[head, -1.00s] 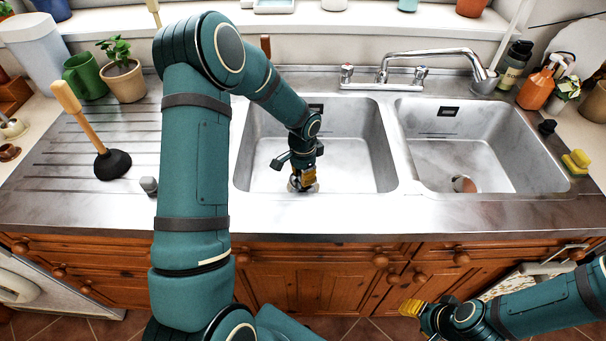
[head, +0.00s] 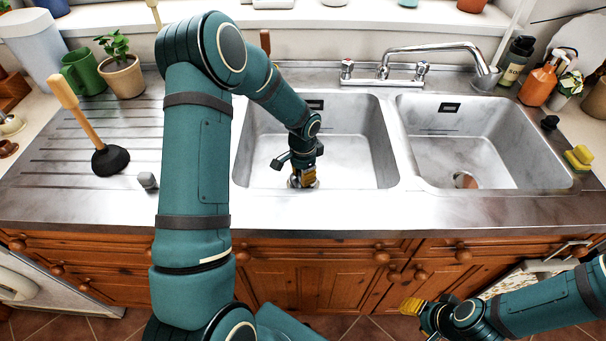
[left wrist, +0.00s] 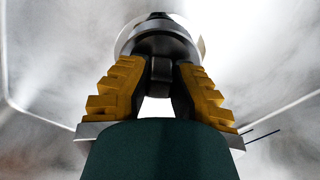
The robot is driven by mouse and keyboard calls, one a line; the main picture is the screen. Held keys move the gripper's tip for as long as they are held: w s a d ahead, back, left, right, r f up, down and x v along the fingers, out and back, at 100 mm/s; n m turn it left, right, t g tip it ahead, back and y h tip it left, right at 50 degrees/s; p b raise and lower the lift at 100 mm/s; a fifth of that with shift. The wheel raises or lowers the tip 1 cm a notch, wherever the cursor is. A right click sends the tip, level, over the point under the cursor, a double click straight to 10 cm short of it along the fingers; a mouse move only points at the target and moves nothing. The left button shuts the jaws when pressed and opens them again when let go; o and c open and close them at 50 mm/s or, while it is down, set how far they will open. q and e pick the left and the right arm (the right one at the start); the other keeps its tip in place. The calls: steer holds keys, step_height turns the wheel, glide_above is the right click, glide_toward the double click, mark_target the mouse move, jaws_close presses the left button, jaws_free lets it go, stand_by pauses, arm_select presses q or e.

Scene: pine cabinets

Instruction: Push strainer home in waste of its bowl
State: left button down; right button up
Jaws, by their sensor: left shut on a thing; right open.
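My left gripper (head: 303,180) reaches down into the left sink bowl (head: 355,150), near its front. In the left wrist view its yellow-padded fingers (left wrist: 160,65) are shut on the strainer (left wrist: 160,43), which looks dark and rounded with a paler metal rim. A bright ring shows around the strainer's far side, at the waste of this bowl. The fingers hide part of the strainer, and I cannot tell how deep it sits. My right gripper (head: 415,307) is open and empty, low in front of the cabinets.
The right bowl (head: 480,150) is empty, with its own waste (head: 464,180) showing. A tap (head: 430,50) stands behind the bowls. A plunger (head: 110,160) and a small grey stopper-like piece (head: 148,181) stand on the drainer at left. A sponge (head: 578,157) lies at right.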

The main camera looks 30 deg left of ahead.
arm_select(q)
steer(key=shift+f, duration=0.2)
steer(key=c, duration=0.9)
jaws_free()
step_height(320, 180, up, 16)
steer(key=p, duration=0.3)
